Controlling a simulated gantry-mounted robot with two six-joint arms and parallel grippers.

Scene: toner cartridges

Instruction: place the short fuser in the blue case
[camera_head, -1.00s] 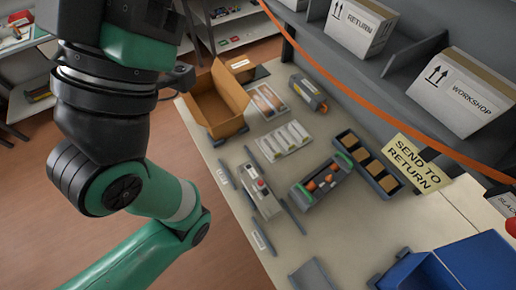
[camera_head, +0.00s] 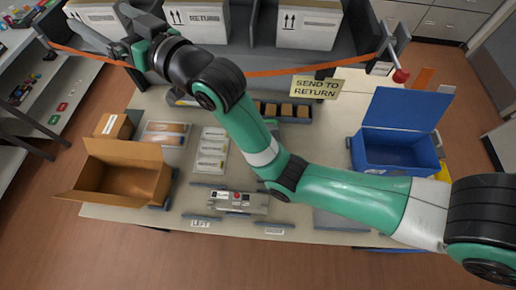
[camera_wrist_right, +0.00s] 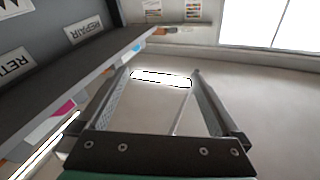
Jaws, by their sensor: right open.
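The open blue case (camera_head: 395,150) stands on the right of the table in the head view, lid raised; its visible interior looks empty. A grey unit with a red button (camera_head: 238,202) lies at the table's front between bars. I cannot tell whether it is the short fuser. Another grey unit (camera_head: 184,97) is partly hidden behind my right arm. My right gripper (camera_head: 100,28) is high at the upper left, near the shelf, far from the case. It also shows in the right wrist view (camera_wrist_right: 162,78), open and empty. My left gripper is out of view.
An open cardboard box (camera_head: 125,180) stands at the left. White trays (camera_head: 211,150) and a bin of brown blocks (camera_head: 285,112) are at the middle. A shelf with cartons (camera_head: 307,25) and an orange strip run behind. My right arm crosses above the table.

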